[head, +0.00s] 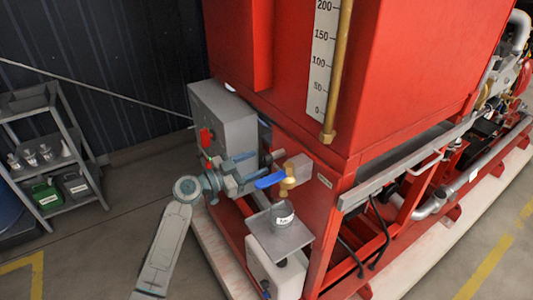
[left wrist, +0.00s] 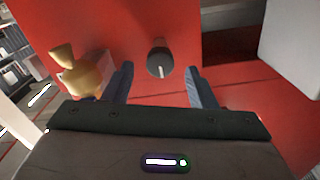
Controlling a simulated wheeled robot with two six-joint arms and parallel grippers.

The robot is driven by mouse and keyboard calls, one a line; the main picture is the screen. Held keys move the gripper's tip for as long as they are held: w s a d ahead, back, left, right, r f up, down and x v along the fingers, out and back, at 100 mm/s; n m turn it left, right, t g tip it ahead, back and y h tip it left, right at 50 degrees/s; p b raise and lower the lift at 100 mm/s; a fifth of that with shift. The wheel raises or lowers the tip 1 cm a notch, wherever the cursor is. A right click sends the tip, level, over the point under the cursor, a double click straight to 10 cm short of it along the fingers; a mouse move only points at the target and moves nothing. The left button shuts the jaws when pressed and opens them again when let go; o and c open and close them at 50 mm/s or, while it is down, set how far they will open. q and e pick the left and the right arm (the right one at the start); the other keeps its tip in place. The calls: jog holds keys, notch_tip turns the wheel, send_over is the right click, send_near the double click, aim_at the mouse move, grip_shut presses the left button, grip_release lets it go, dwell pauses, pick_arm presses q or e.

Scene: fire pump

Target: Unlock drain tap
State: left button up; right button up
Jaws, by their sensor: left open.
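The brass drain tap (head: 288,181) with a blue lever (head: 270,180) sits on the red tank's lower left side in the head view. Its brass body (left wrist: 82,78) shows at the left in the left wrist view, outside the fingers. My left gripper (head: 266,166) is open beside the tap, to its left in the head view. In the left wrist view a dark round peg (left wrist: 160,62) on the red wall lies between the open fingers of my left gripper (left wrist: 158,72); I cannot tell whether they touch it. The right gripper is not in view.
A grey box (head: 232,125) with a red knob (head: 206,137) is behind my left gripper. A shelf (head: 30,105) stands at the far left. Bare floor lies between.

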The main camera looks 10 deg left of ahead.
aim_at(263, 159)
pick_arm(q)
jog(key=p+x, duration=0.1)
jog(key=x, duration=0.3)
jog(key=shift+r, duration=0.1)
jog(key=shift+w+d+p, duration=0.25)
jog(key=shift+w+p, duration=0.05)
jog(key=shift+f, duration=0.2)
jog(key=c, duration=1)
